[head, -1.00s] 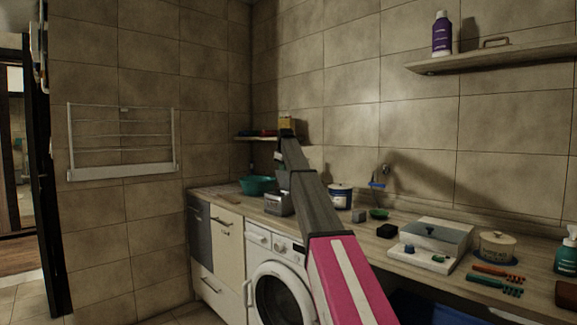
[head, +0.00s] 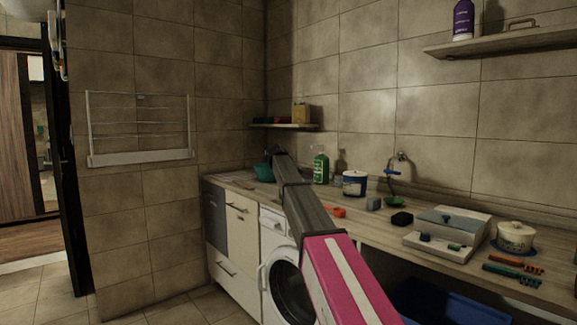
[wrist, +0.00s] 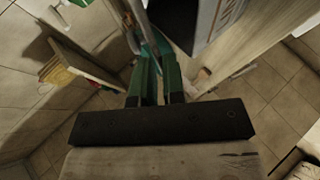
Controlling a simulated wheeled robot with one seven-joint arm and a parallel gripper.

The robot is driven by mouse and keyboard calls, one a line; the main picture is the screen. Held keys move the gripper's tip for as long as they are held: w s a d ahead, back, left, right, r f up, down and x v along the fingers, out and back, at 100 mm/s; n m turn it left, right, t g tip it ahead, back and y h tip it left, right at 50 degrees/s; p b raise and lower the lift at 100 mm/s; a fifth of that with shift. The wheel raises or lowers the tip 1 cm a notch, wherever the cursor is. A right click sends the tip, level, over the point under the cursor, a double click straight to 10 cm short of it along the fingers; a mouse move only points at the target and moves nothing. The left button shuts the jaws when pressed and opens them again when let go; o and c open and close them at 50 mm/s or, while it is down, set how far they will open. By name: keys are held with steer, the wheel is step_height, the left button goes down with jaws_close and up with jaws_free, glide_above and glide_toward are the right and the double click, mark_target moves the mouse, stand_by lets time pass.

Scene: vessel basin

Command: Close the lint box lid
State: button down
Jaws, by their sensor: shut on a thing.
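No box is clearly marked as the lint box. A pale box with a grey lid (head: 455,220) stands on the right of the counter in the head view; its lid looks down. My gripper (wrist: 158,84) shows green fingers in the wrist view, close together around a thin grey piece that I cannot identify. In the head view my arm reaches toward the counter's far left end and hides the fingertips. A dark box-like thing (wrist: 195,22) is just beyond the fingers.
A teal basin (head: 263,172), a green bottle (head: 320,167), a white-and-blue tub (head: 354,184) and an orange item (head: 336,211) are on the counter around my arm. A small wall shelf (head: 285,126) is above. A lidded pot (head: 515,237) is at right. A washing machine (head: 289,290) is below.

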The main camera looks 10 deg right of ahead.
steer(key=shift+s+a+f, duration=0.15)
steer(key=shift+f, duration=0.55)
steer(key=shift+s+a+f, duration=0.1)
steer(key=shift+a+f, duration=0.05)
steer(key=shift+f, duration=0.6)
steer(key=shift+s+a+f, duration=0.15)
steer(key=shift+f, duration=0.55)
steer(key=c, duration=1.3)
jaws_free()
steer(key=v, duration=1)
steer(key=shift+s+r, duration=0.25)
steer(key=shift+s+a, duration=0.1)
steer(key=shift+a, duration=0.05)
